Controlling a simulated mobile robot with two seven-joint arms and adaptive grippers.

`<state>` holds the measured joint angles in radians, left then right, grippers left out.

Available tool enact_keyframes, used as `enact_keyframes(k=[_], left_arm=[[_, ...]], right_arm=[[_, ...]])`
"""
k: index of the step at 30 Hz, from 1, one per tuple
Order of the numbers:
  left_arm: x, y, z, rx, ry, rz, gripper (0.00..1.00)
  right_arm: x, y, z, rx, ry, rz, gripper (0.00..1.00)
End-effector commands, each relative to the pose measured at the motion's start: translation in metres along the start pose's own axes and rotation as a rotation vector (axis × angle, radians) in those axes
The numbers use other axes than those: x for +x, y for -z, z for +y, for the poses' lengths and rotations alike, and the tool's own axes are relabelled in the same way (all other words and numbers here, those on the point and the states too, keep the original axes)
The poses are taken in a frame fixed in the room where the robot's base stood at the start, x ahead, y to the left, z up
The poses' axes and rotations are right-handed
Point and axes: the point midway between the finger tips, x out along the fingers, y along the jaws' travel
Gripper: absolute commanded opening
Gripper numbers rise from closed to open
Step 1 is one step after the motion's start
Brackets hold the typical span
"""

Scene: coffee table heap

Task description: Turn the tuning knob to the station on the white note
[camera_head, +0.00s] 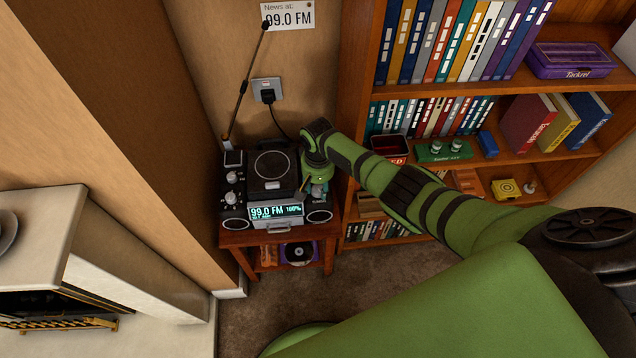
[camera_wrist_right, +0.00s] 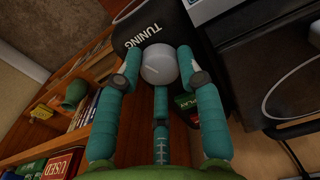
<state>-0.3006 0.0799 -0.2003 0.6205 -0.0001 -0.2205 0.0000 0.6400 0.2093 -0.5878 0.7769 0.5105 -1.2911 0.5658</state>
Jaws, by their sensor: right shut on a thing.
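The radio (camera_head: 262,212) stands on a small wooden table, and its lit display (camera_head: 275,211) reads 99.0 FM and 100%. The white note (camera_head: 288,16) on the wall above says "News at: 99.0 FM". My right gripper (camera_head: 318,190) is at the right side of the radio. In the right wrist view my right gripper (camera_wrist_right: 159,72) has its teal fingers closed around the pale round tuning knob (camera_wrist_right: 159,64). The word TUNING shows on the dark panel beside the knob. In the head view my gripper largely hides the knob. My left gripper is out of view.
The radio's antenna (camera_head: 243,85) rises at the left, and a power cord runs to the wall socket (camera_head: 267,90). A wooden bookshelf (camera_head: 352,110) with books and boxes stands close on the right, under my right arm. A white fireplace (camera_head: 95,255) is at the lower left.

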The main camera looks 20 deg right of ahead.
Motion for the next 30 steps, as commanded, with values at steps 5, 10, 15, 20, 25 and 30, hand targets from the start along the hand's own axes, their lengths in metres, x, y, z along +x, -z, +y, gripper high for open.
enact_keyframes(k=[5,10,15,20,25,30], left_arm=[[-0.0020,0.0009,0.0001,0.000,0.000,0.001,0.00],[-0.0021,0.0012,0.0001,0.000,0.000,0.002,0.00],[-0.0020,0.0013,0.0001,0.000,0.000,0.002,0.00],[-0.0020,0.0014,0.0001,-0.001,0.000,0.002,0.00],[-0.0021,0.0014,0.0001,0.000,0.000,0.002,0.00],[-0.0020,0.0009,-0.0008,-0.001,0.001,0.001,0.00]], right_arm=[[0.0020,-0.0030,0.0001,0.030,-0.001,-0.007,0.05],[0.0024,-0.0029,0.0002,0.038,-0.001,-0.007,0.05],[0.0025,-0.0029,0.0002,0.037,-0.001,-0.007,0.05],[0.0023,-0.0028,0.0002,0.036,-0.001,-0.007,0.62],[0.0013,-0.0015,0.0000,0.036,-0.001,-0.004,0.62],[0.0001,-0.0007,0.0000,0.036,0.000,-0.002,0.62]])
